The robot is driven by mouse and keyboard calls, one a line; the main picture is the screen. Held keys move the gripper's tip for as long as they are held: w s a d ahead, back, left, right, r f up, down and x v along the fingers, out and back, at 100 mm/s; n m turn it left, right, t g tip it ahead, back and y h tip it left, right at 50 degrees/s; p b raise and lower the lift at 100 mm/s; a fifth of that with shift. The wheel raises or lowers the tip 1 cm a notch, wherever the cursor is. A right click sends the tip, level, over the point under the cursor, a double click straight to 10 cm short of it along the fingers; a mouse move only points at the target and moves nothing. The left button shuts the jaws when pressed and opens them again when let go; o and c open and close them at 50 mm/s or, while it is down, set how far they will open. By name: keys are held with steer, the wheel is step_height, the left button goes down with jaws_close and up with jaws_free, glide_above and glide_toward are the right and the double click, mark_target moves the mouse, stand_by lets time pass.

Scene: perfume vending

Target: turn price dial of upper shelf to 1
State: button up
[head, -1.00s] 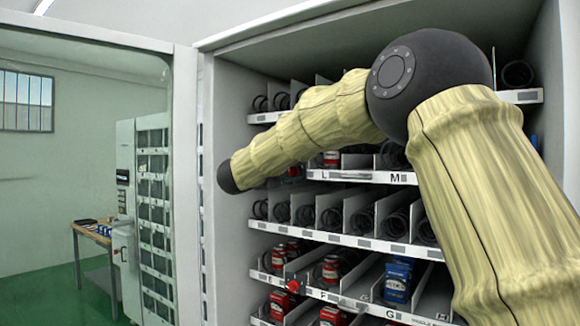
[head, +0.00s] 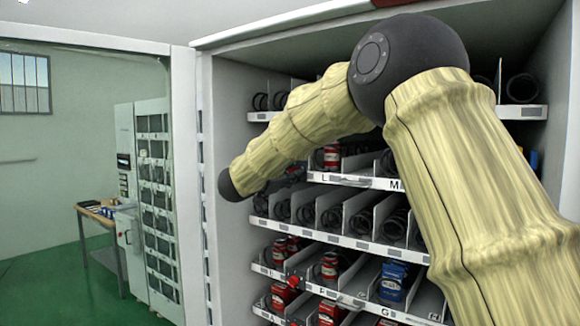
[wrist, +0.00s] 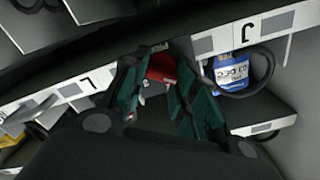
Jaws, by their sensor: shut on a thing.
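In the wrist view my gripper (wrist: 162,88), with dark green finger pads, is shut on the red price dial (wrist: 160,66). The dial sits on the front rail of the upper shelf (wrist: 67,88). Labels stand on both sides of it. The fingers cover part of the dial, and its number cannot be read. In the head view the upper shelf (head: 357,182) carries the labels L and M. My gripper is mostly hidden there behind my arm.
A blue bottle (wrist: 231,70) stands beside the gripper in the wrist view. Lower shelves hold red boxes and bottles and a blue box (head: 392,281). Another red dial (head: 293,282) is on a lower rail. The open cabinet door (head: 186,180) is at left.

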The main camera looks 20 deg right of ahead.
steer(key=shift+n+p, duration=0.4)
steer(key=shift+n, duration=0.2)
steer(key=shift+f, duration=0.1)
steer(key=o, duration=1)
steer(key=v, duration=1.2)
